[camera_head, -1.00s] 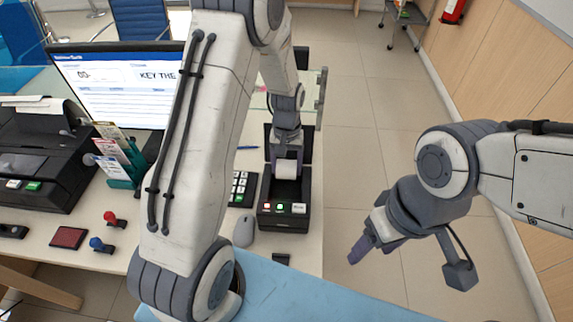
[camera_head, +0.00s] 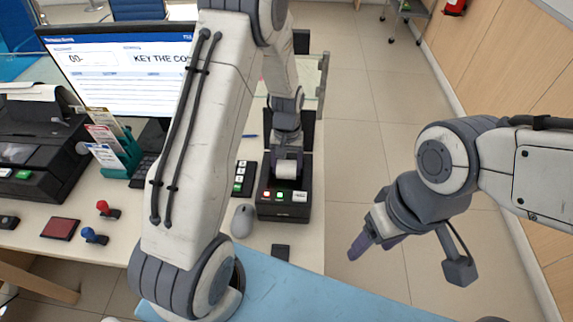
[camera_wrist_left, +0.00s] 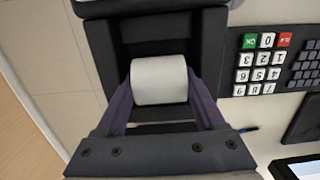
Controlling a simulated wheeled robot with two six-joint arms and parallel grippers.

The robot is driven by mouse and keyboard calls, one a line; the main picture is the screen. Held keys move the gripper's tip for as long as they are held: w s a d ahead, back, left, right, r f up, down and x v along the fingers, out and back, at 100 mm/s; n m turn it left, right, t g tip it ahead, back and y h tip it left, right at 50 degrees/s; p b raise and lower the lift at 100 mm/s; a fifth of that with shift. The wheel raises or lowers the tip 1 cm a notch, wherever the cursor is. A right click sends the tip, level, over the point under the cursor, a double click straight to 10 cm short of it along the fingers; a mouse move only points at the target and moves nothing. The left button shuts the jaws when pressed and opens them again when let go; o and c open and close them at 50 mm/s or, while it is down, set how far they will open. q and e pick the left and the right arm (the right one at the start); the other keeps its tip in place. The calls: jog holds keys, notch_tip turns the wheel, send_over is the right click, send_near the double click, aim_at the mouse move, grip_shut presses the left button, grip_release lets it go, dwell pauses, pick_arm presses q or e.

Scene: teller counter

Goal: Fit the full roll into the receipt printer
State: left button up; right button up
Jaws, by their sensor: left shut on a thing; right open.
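The receipt printer (camera_head: 270,207) is a black box with lit front buttons near the counter's right edge, and its dark frame surrounds the roll in the left wrist view (camera_wrist_left: 160,22). My left gripper (camera_head: 286,165) reaches down to the printer. It is shut on the white paper roll (camera_head: 286,169), with one purple finger at each end of the roll (camera_wrist_left: 159,80). The roll is at the printer's open bay; I cannot tell whether it touches the bay floor. My right gripper (camera_head: 360,246) is open and empty, held over the floor right of the counter.
A keypad (camera_head: 243,179) and a grey mouse (camera_head: 242,220) lie left of the printer. A monitor (camera_head: 120,70), a card rack (camera_head: 115,145), a black machine (camera_head: 40,150), stamps and a red pad (camera_head: 59,228) stand further left.

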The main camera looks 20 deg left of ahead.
pick_arm(q)
jog(key=shift+f, duration=0.35)
jog(key=o, duration=1.4)
jog(key=shift+r, duration=0.15)
jog(key=shift+r+p, duration=3.75)
jog(key=shift+r, duration=0.65)
